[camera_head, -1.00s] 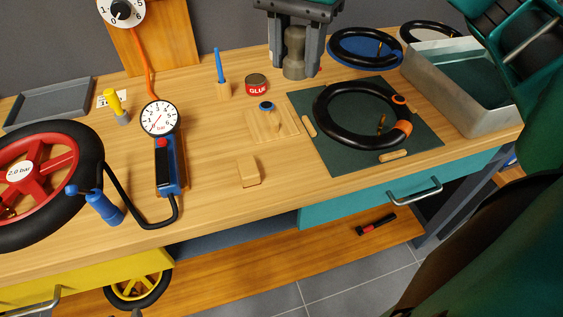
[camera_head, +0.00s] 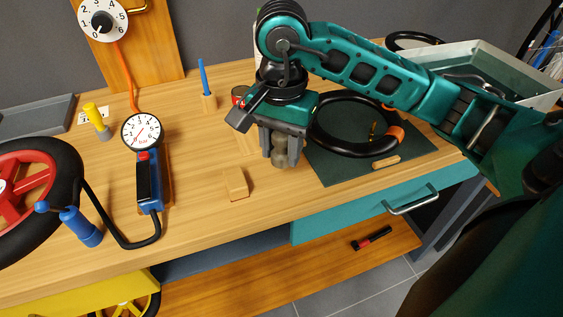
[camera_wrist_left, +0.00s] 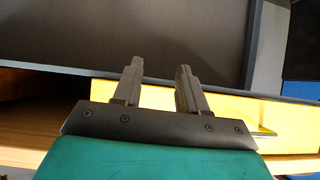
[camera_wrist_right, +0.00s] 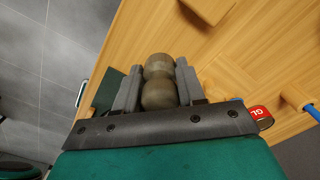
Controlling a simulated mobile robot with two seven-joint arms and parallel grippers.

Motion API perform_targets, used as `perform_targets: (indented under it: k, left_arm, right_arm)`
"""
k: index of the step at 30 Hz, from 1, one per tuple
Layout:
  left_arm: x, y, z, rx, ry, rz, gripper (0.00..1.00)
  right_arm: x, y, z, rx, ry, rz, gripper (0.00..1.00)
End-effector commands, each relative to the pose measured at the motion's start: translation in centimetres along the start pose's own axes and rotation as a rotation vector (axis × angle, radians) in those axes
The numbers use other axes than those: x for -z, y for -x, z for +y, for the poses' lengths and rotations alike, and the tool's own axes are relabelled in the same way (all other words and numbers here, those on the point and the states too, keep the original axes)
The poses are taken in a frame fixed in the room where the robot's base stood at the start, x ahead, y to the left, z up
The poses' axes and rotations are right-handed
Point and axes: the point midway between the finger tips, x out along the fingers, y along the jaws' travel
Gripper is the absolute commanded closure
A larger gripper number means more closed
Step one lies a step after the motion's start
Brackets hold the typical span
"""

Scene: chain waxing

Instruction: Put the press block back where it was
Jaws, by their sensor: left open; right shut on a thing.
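The press block, a grey-brown rounded piece with two bulges, is between the fingers of my right gripper in the right wrist view (camera_wrist_right: 159,85). In the head view, its lower end shows below the fingers (camera_head: 280,161). My right gripper (camera_head: 281,150) points down and is shut on it, left of the green mat. Whether the block touches the bench is unclear. My left gripper (camera_wrist_left: 158,85) is open and empty, seen only in the left wrist view, close to a dark grey surface and a yellow panel.
A pale wooden wedge (camera_head: 237,184) lies just left of my right gripper. The glue tin (camera_wrist_right: 259,114) is nearby. A gauge (camera_head: 142,132) and red wheel (camera_head: 25,185) occupy the left.

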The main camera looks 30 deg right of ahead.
Motion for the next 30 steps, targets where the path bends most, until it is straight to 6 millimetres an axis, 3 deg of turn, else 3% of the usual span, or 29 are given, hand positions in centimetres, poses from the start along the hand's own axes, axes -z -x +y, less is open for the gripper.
perform_targets:
  k: [9, 20, 21, 30]
  left_arm:
    - [-0.2, -0.1, 0.0, 0.0, 0.001, 0.0, 0.58]
    - [-0.5, -0.4, 0.0, 0.0, 0.002, 0.001, 0.58]
    - [-0.5, -0.4, 0.0, 0.0, 0.002, 0.001, 0.58]
    - [-0.4, -0.3, 0.0, 0.001, 0.002, 0.001, 0.58]
  right_arm:
    - [0.0, -3.7, 0.1, -0.002, 0.0, -0.001, 0.91]
    - [0.0, -4.1, 0.1, 0.0, 0.0, 0.001, 0.91]
    - [0.0, -4.1, 0.1, -0.001, 0.0, 0.001, 0.6]
    - [0.0, -4.0, 0.1, -0.001, 0.0, 0.001, 0.35]
